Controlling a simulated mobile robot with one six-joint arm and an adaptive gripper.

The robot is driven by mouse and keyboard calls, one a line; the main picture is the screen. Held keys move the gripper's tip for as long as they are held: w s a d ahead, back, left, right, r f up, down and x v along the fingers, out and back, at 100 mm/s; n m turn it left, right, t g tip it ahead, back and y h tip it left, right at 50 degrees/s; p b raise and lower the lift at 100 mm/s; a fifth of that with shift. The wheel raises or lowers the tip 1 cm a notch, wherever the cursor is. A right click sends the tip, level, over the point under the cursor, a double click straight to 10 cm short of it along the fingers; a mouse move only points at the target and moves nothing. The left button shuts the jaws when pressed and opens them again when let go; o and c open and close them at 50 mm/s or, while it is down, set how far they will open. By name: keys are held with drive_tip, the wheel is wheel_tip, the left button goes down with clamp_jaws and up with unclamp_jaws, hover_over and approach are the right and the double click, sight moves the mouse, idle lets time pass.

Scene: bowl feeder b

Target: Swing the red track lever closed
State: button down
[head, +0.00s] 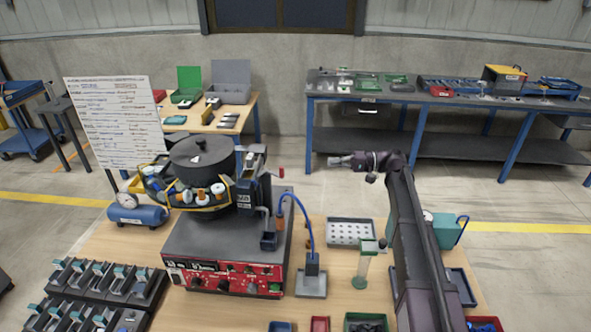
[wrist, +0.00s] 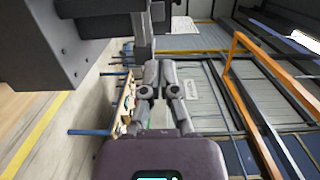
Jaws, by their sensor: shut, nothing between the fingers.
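The red track lever (head: 281,173) shows in the head view as a small red knob at the right side of the bowl feeder (head: 203,165), by the dark track housing (head: 254,190). My gripper (head: 331,161) is to the right of the red knob and slightly higher in the picture, pointing left, with a visible gap between them. Its fingers (wrist: 160,72) show in the wrist view, shut with nothing between them. I cannot make out the red lever in the wrist view. The lever's arm and pivot are too small to tell in the head view.
A red control panel (head: 225,279) fronts the feeder's base. A blue hose (head: 306,222) arches up to the right of the track. A perforated tray (head: 351,232) and a green-topped stand (head: 364,264) are near my arm. A whiteboard (head: 118,122) stands at left.

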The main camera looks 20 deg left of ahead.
drive_tip(key=shift+a, duration=0.15)
idle(0.3)
approach(270, 172)
drive_tip(key=w+r, duration=0.2)
drive_tip(key=s+a, duration=0.3)
drive_tip(key=shift+s, duration=0.3)
